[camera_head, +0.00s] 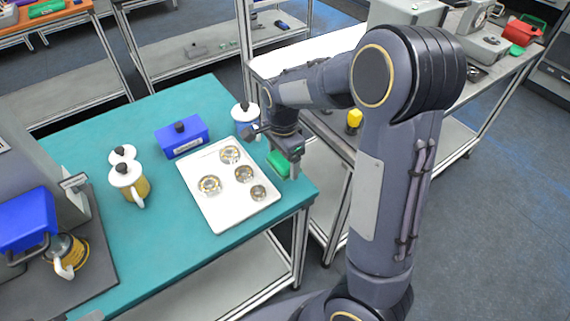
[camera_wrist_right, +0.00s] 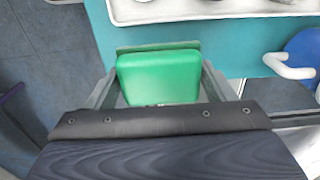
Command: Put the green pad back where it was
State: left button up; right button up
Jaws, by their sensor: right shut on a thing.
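The green pad (camera_head: 278,163) is at the right edge of the teal table, just right of the white tray. In the right wrist view the pad (camera_wrist_right: 158,77) sits between the two fingers of my right gripper (camera_wrist_right: 160,84), which is shut on it. In the head view the right gripper (camera_head: 285,158) points down over the table's edge, with the pad level with the tabletop or just above it; I cannot tell if it touches. My left gripper is not in view.
The white tray (camera_head: 212,215) holds several round metal parts close to the pad. A blue-and-white mug (camera_head: 243,114) stands behind the gripper. The table's front (camera_head: 165,250) is clear.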

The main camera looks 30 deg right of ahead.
aim_at(285, 166)
jog(key=shift+w+d+f, duration=0.35)
jog(key=shift+f, duration=0.2)
jog(key=shift+w+d+f, duration=0.1)
jog(key=shift+w+f, duration=0.05)
jog(key=shift+f, duration=0.8)
jog(key=shift+w+d+f, duration=0.1)
jog(key=shift+f, duration=0.8)
jog(key=shift+f, duration=0.2)
jog(key=o, duration=1)
jog(key=shift+c, duration=0.2)
jog(key=shift+r, duration=0.1)
